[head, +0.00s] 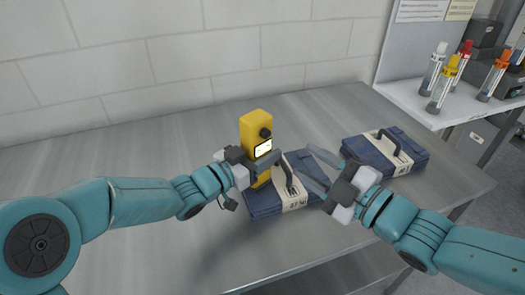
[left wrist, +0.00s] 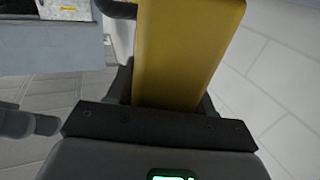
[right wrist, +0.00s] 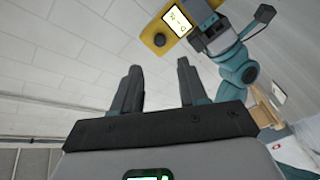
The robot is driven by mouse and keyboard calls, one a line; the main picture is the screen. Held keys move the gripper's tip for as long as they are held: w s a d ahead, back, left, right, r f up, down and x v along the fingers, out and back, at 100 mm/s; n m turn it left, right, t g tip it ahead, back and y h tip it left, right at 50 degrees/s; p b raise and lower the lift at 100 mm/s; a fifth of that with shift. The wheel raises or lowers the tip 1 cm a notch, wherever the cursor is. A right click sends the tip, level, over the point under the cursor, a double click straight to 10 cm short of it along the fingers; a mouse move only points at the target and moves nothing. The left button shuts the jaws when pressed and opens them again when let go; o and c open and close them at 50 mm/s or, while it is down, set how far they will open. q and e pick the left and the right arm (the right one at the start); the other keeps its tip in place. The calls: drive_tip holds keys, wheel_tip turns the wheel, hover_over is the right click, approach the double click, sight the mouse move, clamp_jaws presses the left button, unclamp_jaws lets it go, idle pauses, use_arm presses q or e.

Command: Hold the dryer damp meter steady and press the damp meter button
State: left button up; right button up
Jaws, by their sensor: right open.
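The yellow damp meter (head: 254,125) is upright near the middle of the head view, with a dark round button (head: 265,132) above a small lit screen (head: 263,148). My left gripper (head: 262,165) is shut around its body. The left wrist view shows the yellow body (left wrist: 185,50) between the fingers. My right gripper (head: 304,160) is open and empty, to the right of the meter and apart from it. In the right wrist view the meter's dark button (right wrist: 159,40) and screen (right wrist: 177,22) show beyond the open fingers (right wrist: 157,80). Whether the meter's base touches anything is unclear.
A blue case (head: 262,203) with a handle lies on the metal table (head: 130,200) behind and below the grippers. A second blue case (head: 365,152) lies to the right. Capped tubes (head: 442,85) stand on a side shelf. The table's left part is clear.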

clamp_jaws()
idle(1.6)
